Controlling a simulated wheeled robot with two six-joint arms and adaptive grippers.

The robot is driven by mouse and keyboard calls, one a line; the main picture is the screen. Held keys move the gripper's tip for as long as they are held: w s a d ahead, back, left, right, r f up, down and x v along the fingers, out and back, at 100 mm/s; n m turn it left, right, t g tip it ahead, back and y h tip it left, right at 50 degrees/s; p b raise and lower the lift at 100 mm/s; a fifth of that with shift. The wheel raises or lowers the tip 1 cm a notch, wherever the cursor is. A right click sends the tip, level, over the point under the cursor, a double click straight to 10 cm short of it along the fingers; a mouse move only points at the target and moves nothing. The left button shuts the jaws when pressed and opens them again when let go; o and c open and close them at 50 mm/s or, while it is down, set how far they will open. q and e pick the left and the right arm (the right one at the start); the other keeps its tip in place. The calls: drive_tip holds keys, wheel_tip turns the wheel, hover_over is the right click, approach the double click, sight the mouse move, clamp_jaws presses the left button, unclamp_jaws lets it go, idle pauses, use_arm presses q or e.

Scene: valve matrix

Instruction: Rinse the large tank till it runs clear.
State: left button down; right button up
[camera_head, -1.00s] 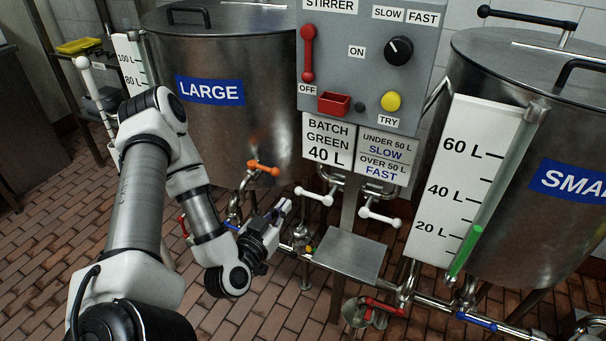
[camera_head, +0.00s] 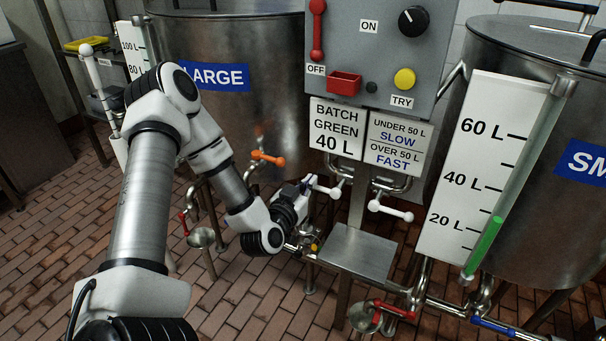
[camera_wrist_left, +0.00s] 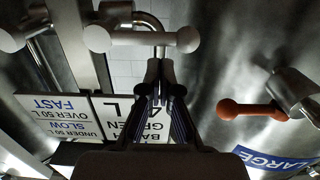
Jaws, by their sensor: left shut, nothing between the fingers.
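The large steel tank (camera_head: 275,95) stands at the back left with a blue LARGE label. Its level gauge (camera_head: 133,45) is mostly behind my left arm. An orange valve handle (camera_head: 267,159) sits at its lower front; it also shows in the wrist view (camera_wrist_left: 250,109). My left gripper (camera_head: 307,185) is shut and empty, beside the left white valve handle (camera_head: 328,190). In the wrist view my fingertips (camera_wrist_left: 160,68) point at that white handle (camera_wrist_left: 155,39); I cannot tell if they touch. A second white handle (camera_head: 390,211) is to the right. My right gripper is out of view.
The stirrer control box (camera_head: 375,50) hangs above signs reading BATCH GREEN 40 L (camera_head: 336,127). A metal shelf (camera_head: 357,252) stands below. The small tank (camera_head: 540,130) is right, its green gauge column (camera_head: 485,245) near 20 L. Red (camera_head: 184,223) and blue (camera_head: 493,325) handles sit lower.

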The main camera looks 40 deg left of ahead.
use_arm(q)
drive_tip(key=shift+w+f, duration=0.1)
drive_tip(key=shift+f, duration=0.4)
drive_tip(key=shift+a+f+n+b, duration=0.1)
drive_tip(key=shift+f+n+b, duration=0.25)
drive_tip(key=shift+n, duration=0.15)
drive_tip(key=f+n+b, duration=0.1)
drive_tip(key=n, duration=0.1)
drive_tip(key=f+n+b, duration=0.3)
drive_tip(key=n+b, duration=0.1)
drive_tip(key=shift+d+f+n+h, duration=0.15)
drive_tip(key=shift+d+n+h, duration=0.05)
drive_tip(key=shift+n+h, duration=0.1)
idle(0.5)
idle(4.0)
